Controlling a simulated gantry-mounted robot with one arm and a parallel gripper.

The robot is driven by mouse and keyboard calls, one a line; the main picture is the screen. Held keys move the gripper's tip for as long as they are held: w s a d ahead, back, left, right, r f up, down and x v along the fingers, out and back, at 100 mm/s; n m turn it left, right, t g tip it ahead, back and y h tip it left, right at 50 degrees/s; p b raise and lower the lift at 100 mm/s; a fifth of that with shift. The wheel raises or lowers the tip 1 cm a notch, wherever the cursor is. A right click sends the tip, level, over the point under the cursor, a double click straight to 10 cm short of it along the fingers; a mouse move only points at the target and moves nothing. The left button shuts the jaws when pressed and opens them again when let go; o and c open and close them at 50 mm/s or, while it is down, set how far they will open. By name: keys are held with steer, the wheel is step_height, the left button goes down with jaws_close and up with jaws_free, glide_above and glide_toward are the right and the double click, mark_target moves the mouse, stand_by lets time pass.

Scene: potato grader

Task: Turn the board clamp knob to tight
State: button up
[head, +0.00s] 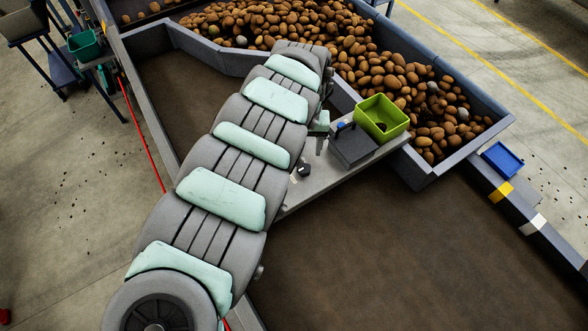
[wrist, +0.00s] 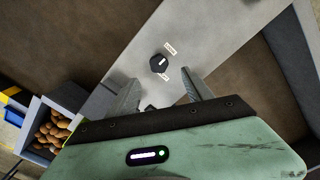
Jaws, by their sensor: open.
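The board clamp knob (wrist: 158,63) is black, with a short white mark on top, and sits on a grey board (wrist: 190,35). Small white labels lie on two sides of it; their words are too small to read surely. The knob (head: 304,170) also shows in the head view, just right of my arm. In the wrist view my gripper (wrist: 161,79) is open, its two fingers apart and pointing toward the knob. Nothing is seen between the fingertips, and the knob appears beyond them.
A dark grey box (head: 352,146) and a green bin (head: 381,118) stand on the board near the knob. A potato heap (head: 390,75) fills the trough behind. A blue tray (head: 502,159) lies at the right. The brown belt (head: 410,245) in front is bare.

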mark_target(304, 168)
steer(key=f, duration=0.2)
steer(key=f+p, duration=0.1)
steer(key=f, duration=0.5)
steer(key=shift+w+d+f+p, duration=0.1)
steer(key=shift+d+f+p, duration=0.15)
steer(key=shift+d+p, duration=0.1)
steer(key=shift+a+f, duration=0.2)
steer(key=shift+f, duration=0.65)
jaws_close()
